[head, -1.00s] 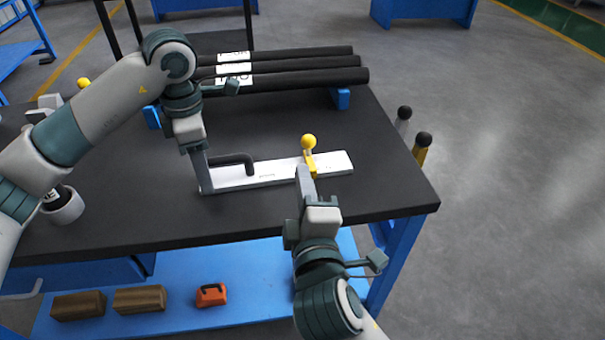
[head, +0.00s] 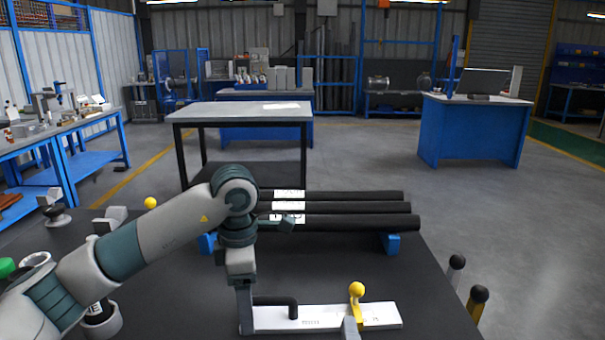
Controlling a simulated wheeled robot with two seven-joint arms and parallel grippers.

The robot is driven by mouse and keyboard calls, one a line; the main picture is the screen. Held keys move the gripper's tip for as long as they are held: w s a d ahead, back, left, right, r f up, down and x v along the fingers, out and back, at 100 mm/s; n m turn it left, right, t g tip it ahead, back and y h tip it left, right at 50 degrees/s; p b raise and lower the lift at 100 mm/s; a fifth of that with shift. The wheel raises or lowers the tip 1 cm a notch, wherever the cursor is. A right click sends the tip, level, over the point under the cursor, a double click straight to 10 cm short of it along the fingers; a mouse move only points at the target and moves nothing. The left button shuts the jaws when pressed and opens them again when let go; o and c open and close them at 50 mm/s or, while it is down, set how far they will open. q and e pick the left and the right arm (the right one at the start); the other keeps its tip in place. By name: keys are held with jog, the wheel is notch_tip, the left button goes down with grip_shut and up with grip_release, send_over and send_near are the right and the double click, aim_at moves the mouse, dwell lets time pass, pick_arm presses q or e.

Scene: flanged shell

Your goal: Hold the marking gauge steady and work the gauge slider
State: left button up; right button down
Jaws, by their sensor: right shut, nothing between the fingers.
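The marking gauge (head: 318,316) is a long white bar lying flat on the dark bench top at the lower middle of the head view. A bent black handle (head: 275,301) rises from its left part. The gauge slider (head: 357,306) is yellow with a round yellow knob and sits on the bar's right part. My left gripper (head: 246,325) points down at the bar's left end, by the handle; its grip there cannot be made out. My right gripper (head: 350,327) shows only as a tip at the bottom edge, shut and empty, just left of and in front of the slider.
Several black tubes (head: 345,222) with white labels lie on blue supports behind the gauge. Two knobbed posts (head: 478,296) stand at the bench's right edge. Another table (head: 243,112) stands beyond; floor is clear at right.

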pick_arm(q)
notch_tip(320, 180, up, 10)
jog(key=shift+r, duration=0.25)
dwell(0.5)
